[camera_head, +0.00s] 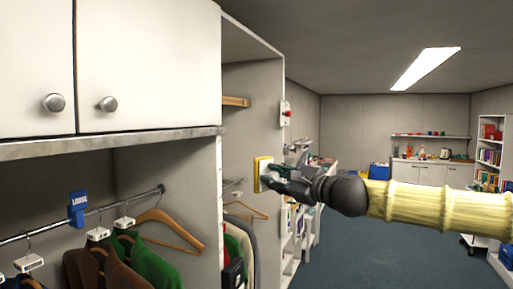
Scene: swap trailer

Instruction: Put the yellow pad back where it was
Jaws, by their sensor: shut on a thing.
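A yellow pad (258,174), seen nearly edge-on, is upright against or just in front of the white side panel of the tall cabinet. It has a pale face on its right side. My gripper (268,177) is shut on the pad, with its dark fingers reaching in from the right. I cannot tell whether the pad touches the panel, and the fingers hide part of it.
A clothes rail (90,215) with hangers and jackets runs below the white cupboards (150,65) at left. A small box with a red button (285,113) is on the panel above the pad. Shelves (297,240) stand behind my gripper.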

